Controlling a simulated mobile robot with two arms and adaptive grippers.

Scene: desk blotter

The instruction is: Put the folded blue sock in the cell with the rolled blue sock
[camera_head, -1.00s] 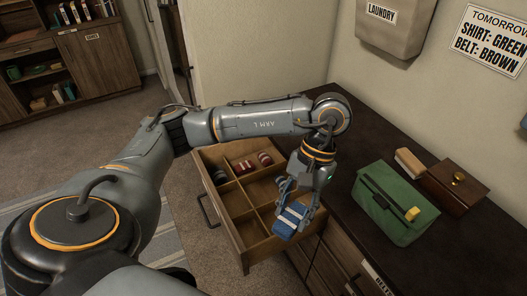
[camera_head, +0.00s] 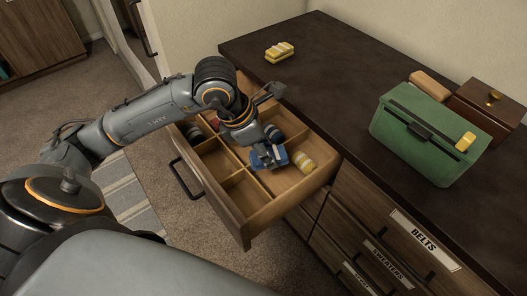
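The folded blue sock (camera_head: 270,163) is between the fingers of my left gripper (camera_head: 267,154), over the right part of the open drawer (camera_head: 246,226). The gripper looks shut on it; whether the sock touches the drawer floor cannot be told. A dark bluish rolled sock (camera_head: 273,132) shows just behind the gripper, in the back right part of the drawer, partly hidden. A yellow and white rolled sock (camera_head: 304,162) lies right of the held sock. My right gripper is not in view.
Thin wooden dividers split the drawer into cells; the front cells look empty. A dark roll (camera_head: 195,132) and a red one (camera_head: 215,124) lie at the left. On the dresser top stand a folded yellow sock (camera_head: 280,51), a green bag (camera_head: 425,135) and a wooden box (camera_head: 487,108).

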